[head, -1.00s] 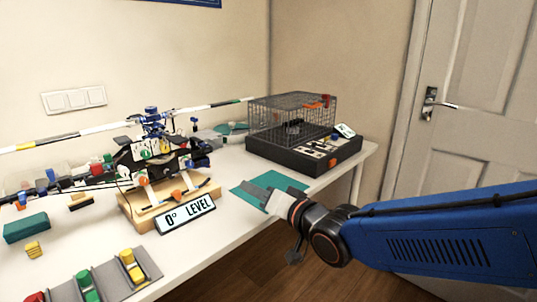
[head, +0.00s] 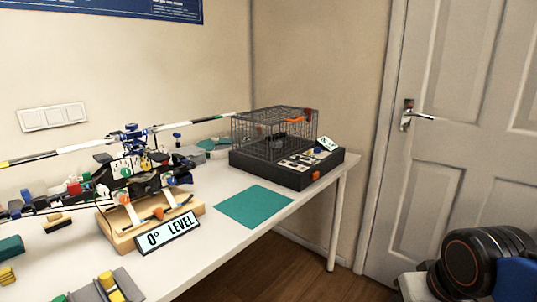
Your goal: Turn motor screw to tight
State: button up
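A model helicopter (head: 130,172) stands on a wooden stand (head: 125,238) on the white table. Its small screws are too small to tell apart, so I cannot make out the motor screw or how tight it is. A black box with a wire cage (head: 275,135) sits at the table's far right, with small parts on its front panel (head: 300,160). Only the black and blue joints of my arm show at the lower right, beyond the table. My gripper's fingers do not show.
A "0° LEVEL" sign (head: 167,233) leans in front of the stand. A bare teal mat (head: 253,206) lies between helicopter and box. A grey tray (head: 105,290) with a yellow part is at the front left. A door (head: 460,130) is at right.

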aim_at(152, 192)
jog(key=u, duration=1.25)
